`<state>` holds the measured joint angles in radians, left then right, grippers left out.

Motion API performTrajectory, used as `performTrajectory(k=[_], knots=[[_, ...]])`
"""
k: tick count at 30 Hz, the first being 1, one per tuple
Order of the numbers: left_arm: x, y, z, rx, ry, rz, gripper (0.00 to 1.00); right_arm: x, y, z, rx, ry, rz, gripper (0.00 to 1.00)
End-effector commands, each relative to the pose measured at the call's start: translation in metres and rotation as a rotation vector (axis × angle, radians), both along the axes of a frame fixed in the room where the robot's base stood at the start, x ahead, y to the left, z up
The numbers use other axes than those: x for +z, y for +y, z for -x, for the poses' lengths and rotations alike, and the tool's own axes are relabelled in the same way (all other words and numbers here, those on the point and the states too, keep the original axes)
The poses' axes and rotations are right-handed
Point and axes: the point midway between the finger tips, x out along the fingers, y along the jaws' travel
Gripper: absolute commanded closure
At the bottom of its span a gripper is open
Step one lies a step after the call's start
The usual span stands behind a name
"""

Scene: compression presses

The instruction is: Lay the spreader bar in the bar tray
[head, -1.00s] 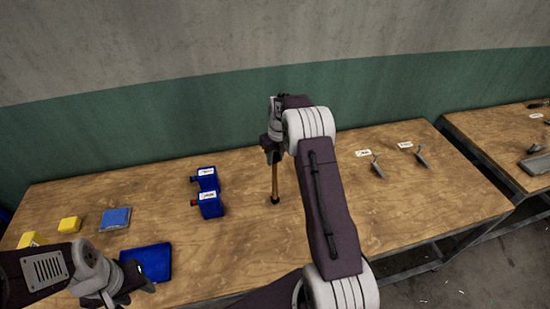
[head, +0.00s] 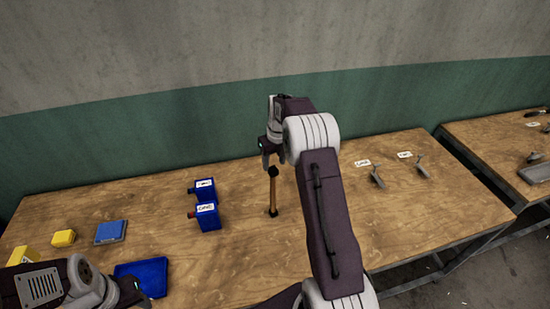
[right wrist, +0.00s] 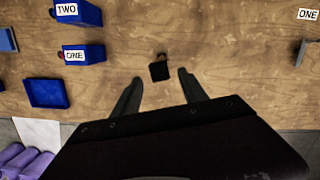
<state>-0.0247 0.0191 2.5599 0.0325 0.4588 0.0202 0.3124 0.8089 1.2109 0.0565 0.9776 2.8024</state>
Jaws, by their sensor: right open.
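The spreader bar (head: 273,192), a thin orange-brown rod with black ends, stands upright on the bench. My right gripper (head: 267,158) is open just above its top end, with a small gap. In the right wrist view the bar's dark top (right wrist: 159,68) lies ahead of and between the open fingers (right wrist: 160,85), touching neither. A shallow blue tray (head: 148,272), apparently the bar tray, lies empty at the front left; it also shows in the right wrist view (right wrist: 47,92). My left gripper (head: 132,293) is low beside this tray, its jaws unclear.
Two blue boxes (head: 208,216) labelled ONE and TWO stand between tray and bar. Yellow blocks (head: 64,238) and a blue-topped flat item (head: 110,232) are at left. Metal tools (head: 377,177) with labels lie at right. The bench around the bar is clear.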

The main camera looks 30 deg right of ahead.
Motion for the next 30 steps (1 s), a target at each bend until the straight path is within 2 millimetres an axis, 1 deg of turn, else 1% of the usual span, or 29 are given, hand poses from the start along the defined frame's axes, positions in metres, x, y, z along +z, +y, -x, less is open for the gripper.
performTrajectory(k=[1, 3, 6, 9, 12, 17, 20, 23, 26, 27, 29, 30], knots=[[-0.006, 0.0, 0.0, 0.0, 0.0, 0.0, 0.56, 0.011, -0.001, 0.001, 0.0, -0.006, 0.002, 0.49], [-0.009, 0.0, 0.0, 0.0, 0.0, 0.0, 0.56, 0.027, -0.001, 0.004, 0.0, -0.004, 0.002, 0.49], [-0.01, 0.0, 0.0, 0.0, 0.0, 0.0, 0.56, 0.046, 0.0, 0.006, 0.0, -0.002, 0.001, 0.49], [-0.011, 0.0, 0.0, 0.0, 0.0, 0.0, 0.56, 0.057, 0.0, 0.008, 0.0, -0.002, 0.001, 0.49], [-0.011, 0.0, 0.0, 0.0, 0.0, 0.0, 0.56, 0.061, 0.0, 0.009, 0.0, 0.001, 0.0, 0.49], [-0.01, 0.0, 0.0, 0.0, 0.0, 0.0, 0.56, 0.061, 0.0, 0.009, 0.0, 0.001, 0.0, 0.49], [-0.01, 0.0, 0.0, 0.0, 0.0, 0.0, 0.56, 0.06, 0.004, 0.011, 0.053, 0.002, 0.007, 0.49], [-0.01, 0.0, 0.0, 0.0, 0.0, 0.0, 0.56, 0.057, 0.022, 0.023, 0.295, 0.007, 0.04, 0.49], [-0.01, 0.0, 0.0, 0.0, 0.0, 0.0, 0.56, 0.049, 0.05, 0.046, 0.706, 0.01, 0.094, 0.49], [-0.01, 0.0, 0.0, 0.0, 0.0, 0.0, 0.56, 0.046, 0.061, 0.057, 0.883, 0.011, 0.117, 0.49], [-0.01, 0.0, 0.0, 0.0, 0.0, 0.0, 0.56, 0.04, 0.077, 0.075, 1.149, 0.011, 0.152, 0.49], [-0.01, 0.0, 0.0, 0.0, 0.0, 0.0, 0.56, 0.036, 0.087, 0.089, 1.327, 0.009, 0.176, 0.49]])
